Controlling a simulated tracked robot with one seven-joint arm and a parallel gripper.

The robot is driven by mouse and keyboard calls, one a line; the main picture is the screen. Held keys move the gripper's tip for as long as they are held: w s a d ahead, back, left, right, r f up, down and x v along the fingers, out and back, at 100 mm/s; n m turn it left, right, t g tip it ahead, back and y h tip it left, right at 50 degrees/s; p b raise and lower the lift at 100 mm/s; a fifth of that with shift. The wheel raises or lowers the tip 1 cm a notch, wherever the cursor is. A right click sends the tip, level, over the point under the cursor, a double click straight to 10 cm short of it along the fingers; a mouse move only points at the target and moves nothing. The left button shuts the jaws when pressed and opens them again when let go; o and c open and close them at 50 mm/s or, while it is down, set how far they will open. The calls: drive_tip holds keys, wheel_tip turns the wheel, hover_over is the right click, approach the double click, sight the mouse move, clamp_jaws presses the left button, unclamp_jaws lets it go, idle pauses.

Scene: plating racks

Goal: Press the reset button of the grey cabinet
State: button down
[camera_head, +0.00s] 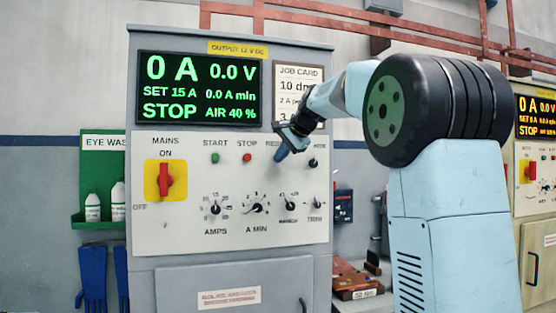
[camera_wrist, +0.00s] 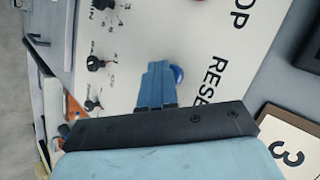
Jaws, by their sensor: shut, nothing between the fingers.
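The grey cabinet (camera_head: 240,38) stands ahead, with a white control panel (camera_head: 185,233). Its reset button (camera_wrist: 178,74) is blue and shows in the wrist view beside the RESET lettering, partly hidden by my fingers. In the head view my gripper (camera_head: 281,154) covers the button and part of its label. My gripper's blue fingers (camera_wrist: 158,84) are shut with nothing between them, and their tips are right by the button. I cannot tell whether they touch it. The cabinet's display (camera_head: 198,88) reads 0 A, 0.0 V and STOP.
A green start button (camera_head: 215,158) and red stop button (camera_head: 247,158) sit left of my gripper. Several black knobs lie below. A red mains switch (camera_head: 166,181) is at the left. A job card (camera_head: 299,85) hangs above my gripper. Another cabinet (camera_head: 538,215) stands at the right.

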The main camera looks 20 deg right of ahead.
idle(0.5)
drive_tip(key=shift+s, duration=0.85)
drive_tip(key=s, duration=0.5)
idle(0.8)
drive_tip(key=s+f+n+g+h, duration=0.1)
drive_tip(key=s+f+n, duration=0.4)
drive_tip(key=s+f, duration=0.9)
drive_tip(key=s+f+n+g+h, duration=0.2)
drive_tip(key=s+f+n, duration=0.4)
drive_tip(key=s+f, duration=0.8)
drive_tip(key=s, duration=0.7)
drive_tip(key=shift+a+f+h, duration=0.15)
drive_tip(key=shift+f+h, duration=0.1)
drive_tip(key=shift+h, duration=0.15)
